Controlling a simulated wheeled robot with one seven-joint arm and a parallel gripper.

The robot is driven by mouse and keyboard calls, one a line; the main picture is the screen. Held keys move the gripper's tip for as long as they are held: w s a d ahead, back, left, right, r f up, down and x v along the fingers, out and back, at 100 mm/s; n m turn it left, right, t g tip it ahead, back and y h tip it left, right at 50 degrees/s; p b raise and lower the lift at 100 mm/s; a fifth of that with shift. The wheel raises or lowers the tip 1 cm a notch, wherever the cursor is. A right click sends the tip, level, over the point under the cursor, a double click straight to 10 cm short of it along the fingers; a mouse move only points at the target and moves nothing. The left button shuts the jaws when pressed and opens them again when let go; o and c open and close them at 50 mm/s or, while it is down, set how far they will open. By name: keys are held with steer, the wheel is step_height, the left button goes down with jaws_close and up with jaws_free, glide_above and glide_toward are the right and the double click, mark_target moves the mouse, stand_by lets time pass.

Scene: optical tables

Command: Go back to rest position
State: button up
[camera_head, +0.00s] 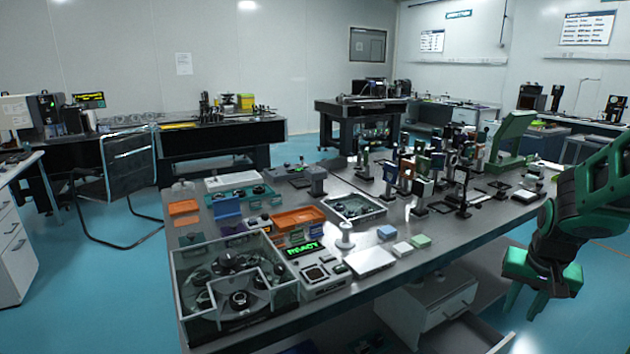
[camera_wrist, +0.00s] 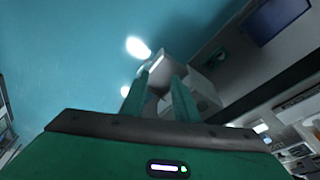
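My gripper (camera_head: 522,310) hangs at the right of the head view, beyond the right front edge of the optical table (camera_head: 440,249). Its fingers point down over the blue floor, and it touches nothing that I can see. In the wrist view the two green fingers of my gripper (camera_wrist: 160,85) stand apart with an empty gap between them. Behind the fingers there is a pale cabinet or drawer, blurred, and the floor. My green and black arm comes in from the right edge of the head view.
The table carries a clear-walled box (camera_head: 235,284), orange trays (camera_head: 299,218), a device with a green lit display (camera_head: 303,250) and several optical mounts. A white drawer cabinet (camera_head: 428,306) stands underneath, with an open drawer (camera_head: 468,335) near my gripper. A chair (camera_head: 128,165) stands left.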

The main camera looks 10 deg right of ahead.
steer(key=s+a+r+g+y, duration=0.1)
steer(key=s+a+r, duration=0.1)
steer(key=s+a, duration=0.3)
steer(key=s+a+r+n+g+y, duration=0.1)
steer(key=s+a+r, duration=0.2)
steer(key=s, duration=0.9)
steer(key=shift+a+n, duration=0.3)
steer(key=shift+a, duration=0.65)
steer(key=shift+s, duration=0.1)
steer(key=shift+w+f+g, duration=0.2)
steer(key=shift+w+g, duration=0.1)
steer(key=shift+w, duration=0.3)
